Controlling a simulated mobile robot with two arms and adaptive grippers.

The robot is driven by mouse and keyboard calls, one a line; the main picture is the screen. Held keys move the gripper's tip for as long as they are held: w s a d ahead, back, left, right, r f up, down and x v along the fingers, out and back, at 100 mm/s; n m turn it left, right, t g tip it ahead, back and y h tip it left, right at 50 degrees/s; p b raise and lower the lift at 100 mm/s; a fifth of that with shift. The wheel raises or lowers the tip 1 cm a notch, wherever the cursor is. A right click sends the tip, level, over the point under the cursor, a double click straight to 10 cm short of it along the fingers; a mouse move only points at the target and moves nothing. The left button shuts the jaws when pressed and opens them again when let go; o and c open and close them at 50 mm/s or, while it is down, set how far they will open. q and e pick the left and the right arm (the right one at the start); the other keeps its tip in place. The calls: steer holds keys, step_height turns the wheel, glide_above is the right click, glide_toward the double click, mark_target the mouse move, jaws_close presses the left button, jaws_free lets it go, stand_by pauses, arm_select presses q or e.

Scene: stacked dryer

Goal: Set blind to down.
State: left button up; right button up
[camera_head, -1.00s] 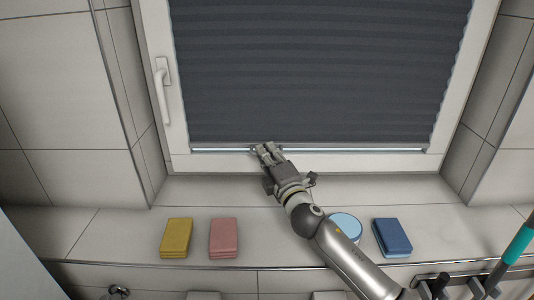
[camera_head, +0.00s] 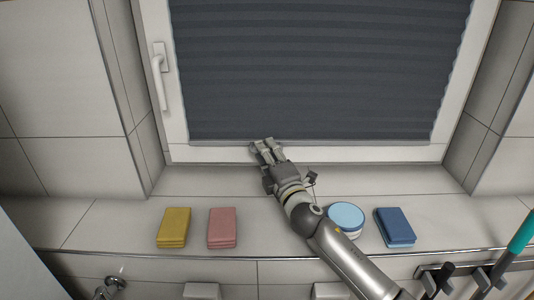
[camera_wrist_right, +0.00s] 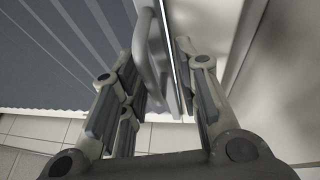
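The blind (camera_head: 310,70) is a dark grey pleated shade. It covers the window glass, and its lower edge lies at the bottom of the white window frame (camera_head: 350,155), with no bright gap below it. My right gripper (camera_head: 262,147) is at this lower edge, left of its middle. In the right wrist view, my right gripper (camera_wrist_right: 157,65) has its fingers apart, with a grey loop-shaped handle (camera_wrist_right: 150,55) between them beside the blind (camera_wrist_right: 70,45). Clear space shows between the fingers, and I cannot tell whether either touches the handle. My left gripper is not in view.
On the ledge (camera_head: 120,225) lie a yellow sponge stack (camera_head: 174,227) and a pink one (camera_head: 222,228). A round light-blue-topped container (camera_head: 346,217) and a blue stack (camera_head: 395,227) sit right of my arm. A window handle (camera_head: 161,75) sticks out at the left.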

steer(key=shift+s, duration=0.1)
steer(key=v, duration=0.7)
steer(key=shift+s+d, duration=0.1)
steer(key=shift+s, duration=0.05)
steer(key=shift+f, duration=0.1)
